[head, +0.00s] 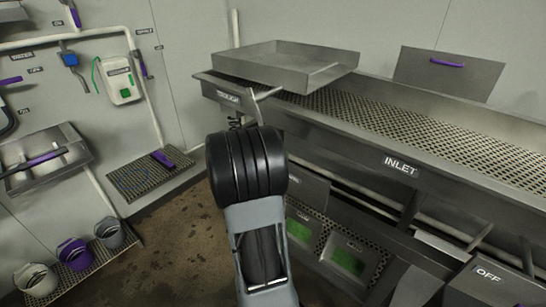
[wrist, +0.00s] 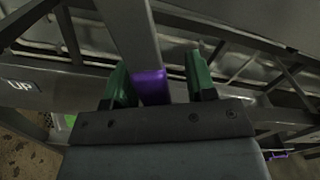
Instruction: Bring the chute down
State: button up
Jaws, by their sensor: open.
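In the wrist view my gripper (wrist: 158,70) has two green fingers standing apart. A purple grip (wrist: 150,88) on the end of a flat grey bar (wrist: 131,32) lies between them, with a visible gap on the right finger's side. The left finger is close to it; I cannot tell whether they touch. A plate marked UP (wrist: 22,86) is at the left. No part is labelled as the chute, and I cannot tell whether this bar belongs to it. In the head view my arm hides the gripper and the purple grip.
A long perforated metal trough (head: 400,118) marked INLET runs along the right, with a shallow tray (head: 285,68) on its far end. Buckets (head: 74,254) stand at the lower left. The floor (head: 165,235) left of my arm is clear.

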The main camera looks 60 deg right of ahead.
jog(key=w+a+b, duration=0.1)
jog(key=a, duration=1.2)
jog(key=shift+a+b, duration=0.4)
jog(key=s+a+f+m+g+y, duration=0.1)
jog(key=s+a+f+m+y, duration=0.4)
jog(key=a+f+m+y, duration=0.8)
jog(key=w+a+r+m+t+y, duration=0.2)
jog(key=a+r+m+t+y, duration=0.3)
jog(key=a+r+m, duration=0.4)
jog(key=a+r+t, duration=0.1)
jog(key=a, duration=0.2)
jog(key=shift+w+a, duration=0.2)
jog(key=shift+a, duration=0.1)
